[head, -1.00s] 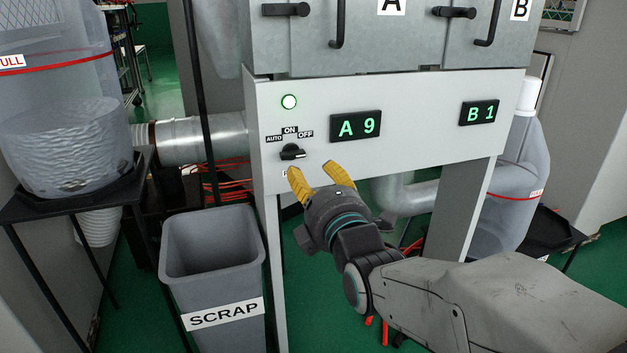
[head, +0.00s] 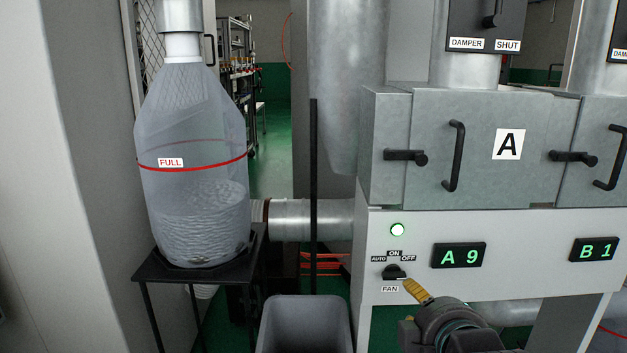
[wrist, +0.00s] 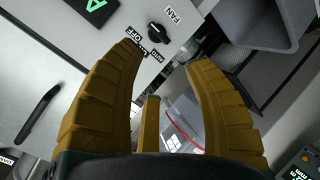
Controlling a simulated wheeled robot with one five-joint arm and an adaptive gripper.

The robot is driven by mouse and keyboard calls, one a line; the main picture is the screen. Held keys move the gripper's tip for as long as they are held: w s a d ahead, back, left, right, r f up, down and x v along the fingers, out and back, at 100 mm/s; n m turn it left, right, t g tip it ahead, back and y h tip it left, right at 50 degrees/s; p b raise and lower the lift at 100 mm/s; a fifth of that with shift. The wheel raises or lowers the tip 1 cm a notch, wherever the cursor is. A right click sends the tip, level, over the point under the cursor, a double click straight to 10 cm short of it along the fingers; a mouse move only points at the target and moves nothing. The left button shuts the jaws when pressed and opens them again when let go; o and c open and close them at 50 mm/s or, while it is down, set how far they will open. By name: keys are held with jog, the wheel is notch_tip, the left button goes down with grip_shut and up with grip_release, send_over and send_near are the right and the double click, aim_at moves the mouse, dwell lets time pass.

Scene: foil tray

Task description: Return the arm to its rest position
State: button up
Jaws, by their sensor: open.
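My gripper (head: 417,291) is at the bottom of the head view, with one yellow finger showing below and right of the fan knob (head: 394,272). In the wrist view my gripper (wrist: 166,63) has its yellow fingers spread wide with nothing between them. The knob (wrist: 157,33) is beyond the fingertips there, clear of them, beside its FAN label (wrist: 172,16). My arm behind the gripper is mostly out of the head view.
The white panel (head: 490,222) has a lit green lamp (head: 397,230) and displays A 9 (head: 459,255) and B 1 (head: 594,249). A grey bin (head: 305,300) stands left below. A clear bag (head: 193,205) stands on a black stand (head: 255,250) further left.

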jog(key=s+r+m+g+p, duration=1)
jog(key=s+r+p, duration=0.7)
jog(key=p, duration=0.9)
jog(key=s+m, duration=0.2)
jog(key=shift+s+r+p, duration=0.3)
jog(key=shift+s+r, duration=0.05)
jog(key=shift+r, duration=0.05)
